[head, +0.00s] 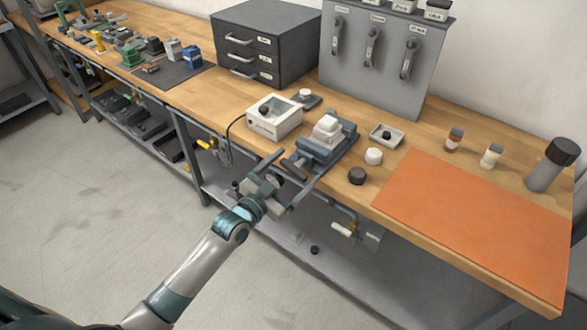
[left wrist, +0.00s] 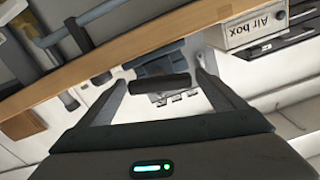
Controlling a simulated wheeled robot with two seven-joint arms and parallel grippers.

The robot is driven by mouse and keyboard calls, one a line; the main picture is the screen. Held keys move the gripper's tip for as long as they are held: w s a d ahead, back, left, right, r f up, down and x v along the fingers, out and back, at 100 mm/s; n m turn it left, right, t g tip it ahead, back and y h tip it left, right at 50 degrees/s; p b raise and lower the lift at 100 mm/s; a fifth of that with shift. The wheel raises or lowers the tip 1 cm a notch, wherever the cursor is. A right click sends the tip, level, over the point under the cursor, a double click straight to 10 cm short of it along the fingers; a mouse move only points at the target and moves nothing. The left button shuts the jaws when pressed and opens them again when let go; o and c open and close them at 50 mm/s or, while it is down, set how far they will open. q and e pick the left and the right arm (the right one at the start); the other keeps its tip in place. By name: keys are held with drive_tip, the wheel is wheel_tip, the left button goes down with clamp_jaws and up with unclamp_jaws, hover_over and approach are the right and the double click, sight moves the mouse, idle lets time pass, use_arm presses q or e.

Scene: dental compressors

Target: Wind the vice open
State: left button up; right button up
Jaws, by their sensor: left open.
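The blue-grey vice (head: 322,150) is mounted at the front edge of the wooden bench, with a pale block (head: 326,129) on its top. Its dark bar handle (head: 293,169) sticks out toward me over the bench edge. My left gripper (head: 300,164) is open in front of the vice, with its fingers pointing at it. In the left wrist view the dark handle (left wrist: 160,83) lies crosswise between the two fingertips, with a gap on each side. The vice (left wrist: 165,65) shows behind it. The jaw gap is hard to make out. My right gripper is not in view.
A white air box (head: 273,117) stands left of the vice. A round dark knob (head: 357,176), a white round piece (head: 373,156) and a small tray (head: 386,135) lie to its right. An orange mat (head: 480,215) covers the right end. Hoses and fittings hang under the bench edge.

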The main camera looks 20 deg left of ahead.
use_arm(q)
drive_tip(key=c, duration=1.1)
drive_tip(key=shift+o, duration=0.2)
drive_tip(key=shift+n+p, duration=0.4)
drive_tip(key=shift+n, duration=1.1)
drive_tip(key=o, duration=1.1)
drive_tip(key=shift+c, duration=0.2)
drive_tip(key=shift+s+a, duration=0.1)
